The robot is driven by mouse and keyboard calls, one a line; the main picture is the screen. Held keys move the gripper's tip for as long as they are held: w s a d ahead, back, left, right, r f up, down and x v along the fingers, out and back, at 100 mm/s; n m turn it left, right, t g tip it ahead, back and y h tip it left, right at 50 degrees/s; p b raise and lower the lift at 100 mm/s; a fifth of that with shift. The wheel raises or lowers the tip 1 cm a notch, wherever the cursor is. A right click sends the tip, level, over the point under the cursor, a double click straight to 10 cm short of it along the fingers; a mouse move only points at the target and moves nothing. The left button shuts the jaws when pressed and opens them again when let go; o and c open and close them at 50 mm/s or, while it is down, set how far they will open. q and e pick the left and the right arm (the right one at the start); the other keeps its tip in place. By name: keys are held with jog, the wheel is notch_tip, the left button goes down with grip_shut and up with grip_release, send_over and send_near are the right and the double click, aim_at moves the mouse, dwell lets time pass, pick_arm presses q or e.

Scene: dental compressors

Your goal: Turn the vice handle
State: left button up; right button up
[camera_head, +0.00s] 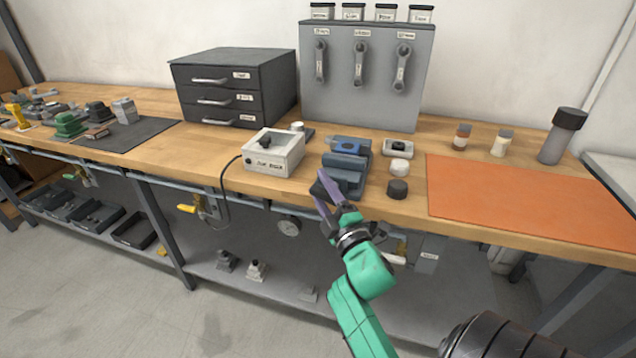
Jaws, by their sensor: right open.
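A blue vice (346,165) stands near the front edge of the wooden bench, in the middle of the view. Its handle is hard to make out; a dark part at the vice's front left lies close to my fingertips. My right gripper (326,190) reaches up from the lower right on a green arm. Its purple fingers are apart, at the front of the vice. I cannot tell whether they touch it. My left gripper is not in view.
A white box (273,153) with a cable stands left of the vice. Small round pieces, one white (399,168) and one dark (397,189), stand to its right. An orange mat (530,200) lies farther right. A drawer cabinet (235,87) and grey panel (366,75) stand behind.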

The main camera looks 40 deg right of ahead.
jog(key=shift+s, duration=0.1)
jog(key=c, duration=0.3)
grip_shut()
jog(key=shift+f+m+b, duration=0.1)
jog(key=shift+m+b, duration=0.3)
jog(key=shift+b, duration=0.45)
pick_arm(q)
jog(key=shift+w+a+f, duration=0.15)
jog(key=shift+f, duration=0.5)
pick_arm(e)
jog(key=shift+r, duration=0.25)
jog(key=shift+o, duration=1.3)
grip_release()
jog(key=shift+o, duration=0.2)
jog(key=shift+d, duration=0.1)
jog(key=shift+f, duration=0.1)
